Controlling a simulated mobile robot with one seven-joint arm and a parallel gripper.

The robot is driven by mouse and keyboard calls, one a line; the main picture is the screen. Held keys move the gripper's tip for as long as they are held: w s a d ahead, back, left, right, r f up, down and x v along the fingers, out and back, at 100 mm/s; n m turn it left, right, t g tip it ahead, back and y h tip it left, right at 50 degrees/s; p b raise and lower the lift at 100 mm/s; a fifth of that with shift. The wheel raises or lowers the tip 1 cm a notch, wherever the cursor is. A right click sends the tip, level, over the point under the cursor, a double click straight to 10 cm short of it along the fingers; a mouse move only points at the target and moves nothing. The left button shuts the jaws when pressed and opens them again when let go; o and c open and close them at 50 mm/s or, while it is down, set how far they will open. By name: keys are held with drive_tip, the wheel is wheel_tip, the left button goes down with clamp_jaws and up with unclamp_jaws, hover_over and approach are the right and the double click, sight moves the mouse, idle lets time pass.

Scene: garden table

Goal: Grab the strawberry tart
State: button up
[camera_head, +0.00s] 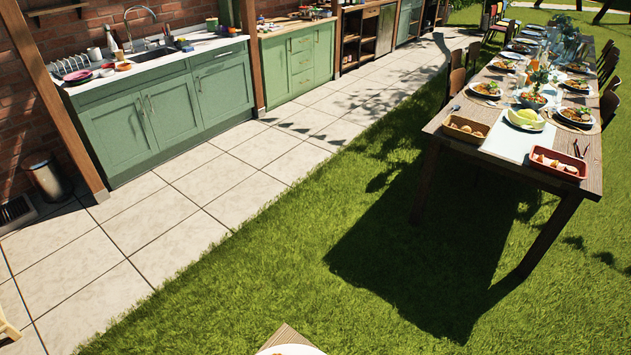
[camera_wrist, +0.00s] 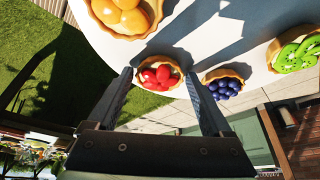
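The strawberry tart (camera_wrist: 160,73), a small pastry shell with red berries on pale cream, sits near the edge of a white plate (camera_wrist: 205,32) in the wrist view. My gripper (camera_wrist: 157,76) is open, with one fingertip to the left of the tart and one to its right. The tart shows in the gap between the tips; I cannot tell how far it is beyond them. No tart shows clearly in the head view, where only a plate rim (camera_head: 292,349) shows at the bottom edge. My gripper is not in the head view.
A blueberry tart (camera_wrist: 223,83) is close by the right finger. A kiwi tart (camera_wrist: 297,53) lies farther right, and an orange-fruit tart (camera_wrist: 124,15) lies at upper left. In the head view, a long laid table (camera_head: 440,121) stands right and green cabinets (camera_head: 170,112) left.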

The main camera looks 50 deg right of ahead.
drive_tip(key=c, duration=0.9)
drive_tip(key=shift+c, duration=0.3)
drive_tip(key=shift+r, duration=0.15)
